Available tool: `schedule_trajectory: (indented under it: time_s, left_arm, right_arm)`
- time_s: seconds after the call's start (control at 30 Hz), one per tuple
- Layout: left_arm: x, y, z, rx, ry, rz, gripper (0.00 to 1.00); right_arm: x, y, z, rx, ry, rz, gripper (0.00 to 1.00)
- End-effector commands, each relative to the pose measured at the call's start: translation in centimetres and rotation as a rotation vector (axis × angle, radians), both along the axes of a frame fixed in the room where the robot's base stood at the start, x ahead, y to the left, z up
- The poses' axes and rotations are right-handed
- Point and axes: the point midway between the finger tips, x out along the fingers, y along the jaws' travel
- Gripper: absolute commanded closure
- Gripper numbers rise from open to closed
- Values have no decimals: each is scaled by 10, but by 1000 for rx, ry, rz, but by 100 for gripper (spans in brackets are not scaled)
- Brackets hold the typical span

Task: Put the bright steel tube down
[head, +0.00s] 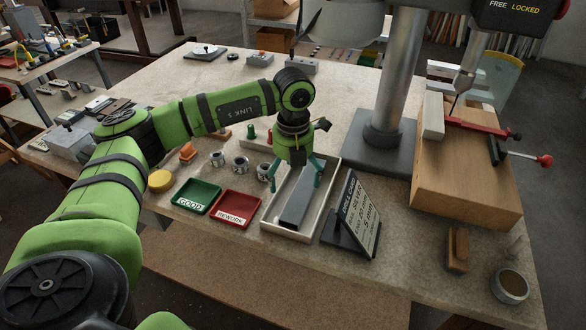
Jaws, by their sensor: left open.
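A long grey square-section bar, which I take for the steel tube (297,207), lies lengthwise in a shallow white tray (292,236) in the middle of the table. My left gripper (295,181) is above the tray, over the far part of the tube. Its two green fingers are spread, one on each side of the tube, and it is open. I cannot tell whether the fingertips touch the tube or tray. The gripper body hides the tube's far end. My right gripper is not in view.
A green GOOD tray (197,196) and a red REWORK tray (236,208) sit left of the white tray. A tilted sign (358,215) stands close on its right. A drill-press column (400,80) and wooden block (468,180) stand further right.

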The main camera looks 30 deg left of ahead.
Motion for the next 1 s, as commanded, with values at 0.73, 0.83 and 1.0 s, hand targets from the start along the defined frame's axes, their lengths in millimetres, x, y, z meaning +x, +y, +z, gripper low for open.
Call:
schedule_trajectory:
  time_s: [0.73,0.83,1.0]
  left_arm:
    - [0,0,40,0,1,0,4]
    - [0,0,40,0,1,0,4]
    - [0,0,40,0,2,0,4]
  right_arm:
    - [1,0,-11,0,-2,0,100]
    - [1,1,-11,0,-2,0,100]
    - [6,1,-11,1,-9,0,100]
